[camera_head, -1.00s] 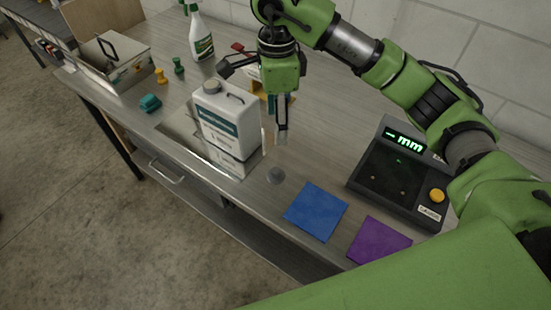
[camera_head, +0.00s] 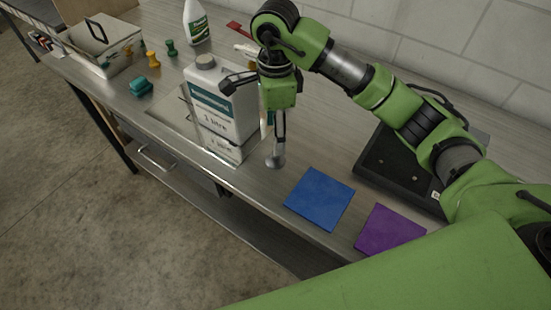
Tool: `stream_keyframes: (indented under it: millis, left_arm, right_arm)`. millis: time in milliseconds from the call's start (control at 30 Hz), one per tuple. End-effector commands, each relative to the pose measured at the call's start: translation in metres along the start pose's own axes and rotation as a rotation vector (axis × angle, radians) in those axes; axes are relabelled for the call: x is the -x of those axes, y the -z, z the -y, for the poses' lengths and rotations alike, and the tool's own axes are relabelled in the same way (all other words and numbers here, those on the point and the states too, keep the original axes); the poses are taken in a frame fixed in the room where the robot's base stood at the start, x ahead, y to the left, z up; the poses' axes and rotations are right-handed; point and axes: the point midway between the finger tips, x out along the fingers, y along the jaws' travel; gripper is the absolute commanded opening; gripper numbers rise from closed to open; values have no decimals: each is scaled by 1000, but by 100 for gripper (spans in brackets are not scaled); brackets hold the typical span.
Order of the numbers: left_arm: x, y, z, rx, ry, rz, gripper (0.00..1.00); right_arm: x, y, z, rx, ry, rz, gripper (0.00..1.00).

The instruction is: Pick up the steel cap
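The steel cap (camera_head: 274,162), a small round grey piece, lies on the metal bench top in front of the white bottle and left of the blue square. My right gripper (camera_head: 280,148) points down, with its fingertips right at the cap, overlapping its upper right part in the picture. The fingers line up one behind the other from this side, so I cannot tell whether they are apart or closed, or whether they touch the cap. My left gripper is not in view.
A white bottle (camera_head: 221,97) stands close left of my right gripper. A blue square (camera_head: 320,198), a purple square (camera_head: 389,230) and a dark measuring device (camera_head: 400,165) lie to the right. A metal box (camera_head: 103,48) and a teal piece (camera_head: 140,87) sit to the left.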

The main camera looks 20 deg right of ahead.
Motion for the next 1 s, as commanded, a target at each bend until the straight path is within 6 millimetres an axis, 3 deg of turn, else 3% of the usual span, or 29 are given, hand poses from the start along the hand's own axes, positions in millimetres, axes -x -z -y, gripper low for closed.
stream_keyframes:
  millis: [200, 367, 733, 1000]
  left_arm:
    - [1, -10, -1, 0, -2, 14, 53]
    - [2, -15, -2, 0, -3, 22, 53]
    - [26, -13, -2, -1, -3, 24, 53]
    - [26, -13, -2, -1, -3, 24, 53]
  right_arm:
    - [-33, 0, -1, 0, -3, 1, 57]
    - [-42, 0, 0, 1, -1, 1, 57]
    - [-85, 0, 2, 0, -4, 1, 57]
    - [-94, 0, 3, 0, 0, 1, 57]
